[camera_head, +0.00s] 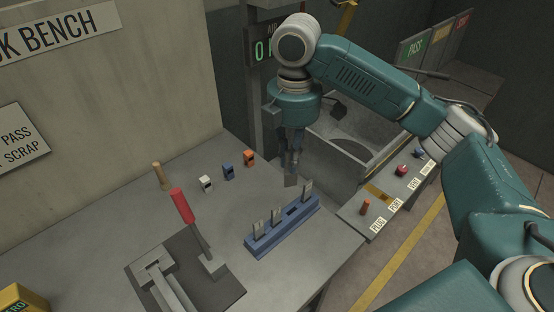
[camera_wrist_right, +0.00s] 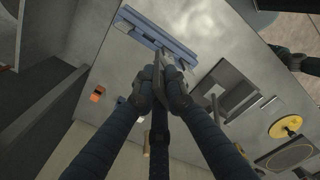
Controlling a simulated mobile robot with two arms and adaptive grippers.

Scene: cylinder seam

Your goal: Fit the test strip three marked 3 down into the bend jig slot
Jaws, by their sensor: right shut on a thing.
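My right gripper (camera_head: 291,155) points down above the bench and is shut on a thin grey test strip (camera_head: 291,180). The strip hangs below the fingers, just behind the blue rack (camera_head: 262,250); I cannot read its mark. In the right wrist view the closed fingers (camera_wrist_right: 160,90) grip the strip (camera_wrist_right: 159,66), with the rack (camera_wrist_right: 150,28) beyond. Several strips stand in the rack, with an empty-looking slot between two of them. The bend jig (camera_head: 208,265), grey with a red-handled lever (camera_head: 182,206), is at the lower left; its slot is not clear.
White (camera_head: 205,184), blue (camera_head: 228,172) and orange (camera_head: 249,158) blocks and a wooden-handled tool (camera_head: 159,174) stand behind the jig. A yellow box (camera_head: 20,300) is at the lower left. A labelled panel (camera_head: 375,205) lies right of the bench edge. Bench between blocks and rack is clear.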

